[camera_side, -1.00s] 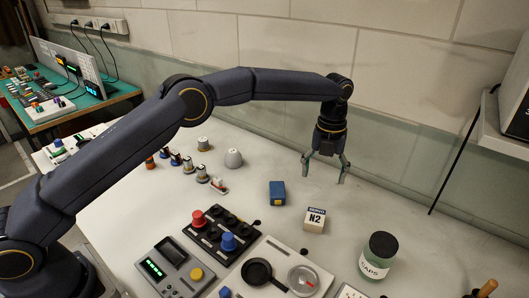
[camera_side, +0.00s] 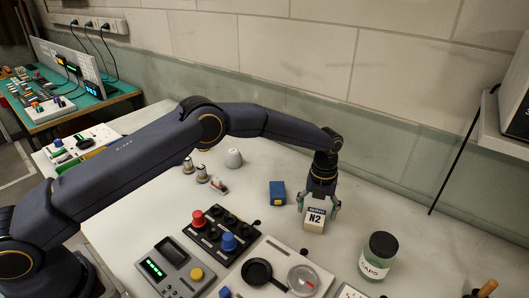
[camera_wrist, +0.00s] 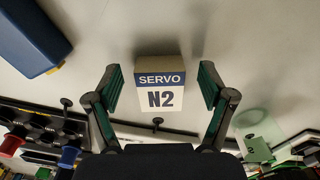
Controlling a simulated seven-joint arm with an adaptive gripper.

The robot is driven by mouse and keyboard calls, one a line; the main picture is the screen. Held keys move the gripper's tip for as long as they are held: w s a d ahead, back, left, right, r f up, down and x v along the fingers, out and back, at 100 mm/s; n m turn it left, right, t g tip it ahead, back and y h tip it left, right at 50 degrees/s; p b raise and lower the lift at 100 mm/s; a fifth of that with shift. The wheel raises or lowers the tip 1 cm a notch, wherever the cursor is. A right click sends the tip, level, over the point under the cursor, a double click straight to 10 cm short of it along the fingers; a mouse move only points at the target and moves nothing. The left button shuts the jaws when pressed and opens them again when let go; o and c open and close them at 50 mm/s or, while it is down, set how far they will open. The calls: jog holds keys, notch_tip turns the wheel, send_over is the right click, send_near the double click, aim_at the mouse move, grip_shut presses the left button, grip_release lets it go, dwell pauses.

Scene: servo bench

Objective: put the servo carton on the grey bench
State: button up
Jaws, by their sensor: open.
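The servo carton (camera_side: 314,219) is a small tan box with a white label reading "SERVO N2" in the wrist view (camera_wrist: 160,88). It sits upright on the pale grey bench (camera_side: 300,170). My gripper (camera_side: 319,205) is down at the carton, with its two fingers apart on either side of it. In the wrist view my gripper (camera_wrist: 163,90) shows a gap between each finger and the carton, so it is open and holds nothing.
A blue box (camera_side: 277,193) stands just left of the carton. A green jar (camera_side: 378,256) stands to the right. In front are a black panel with knobs (camera_side: 222,232), a black pan (camera_side: 258,272) and a meter box (camera_side: 168,268). Bare bench lies behind the carton.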

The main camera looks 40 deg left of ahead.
jog(key=c, duration=1.3)
jog(key=shift+c, duration=0.2)
jog(key=shift+r, duration=0.15)
